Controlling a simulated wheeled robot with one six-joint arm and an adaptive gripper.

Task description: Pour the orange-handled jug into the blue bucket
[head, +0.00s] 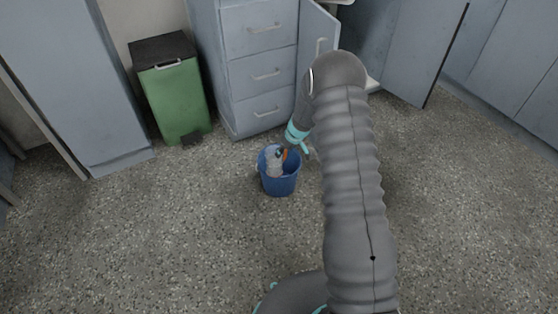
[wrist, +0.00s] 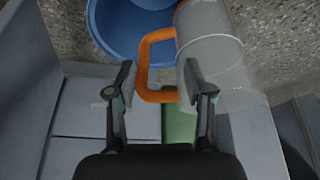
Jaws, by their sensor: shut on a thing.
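The jug (wrist: 212,48) is pale and translucent with an orange handle (wrist: 144,62). My gripper (wrist: 158,80) is shut on that handle, with a finger on either side of it. In the head view the jug (head: 275,166) shows at the mouth of the blue bucket (head: 280,186), over or partly within its rim; I cannot tell which. The bucket stands on the floor, and it also shows in the wrist view (wrist: 128,30) at the top, beside the jug. The jug looks tilted in the wrist view. Its contents and any flow are not visible.
A green pedal bin (head: 176,98) with a dark lid stands back left of the bucket. A grey drawer cabinet (head: 262,75) is just behind the bucket, with an open door (head: 318,40) to its right. The speckled floor (head: 190,235) in front is clear.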

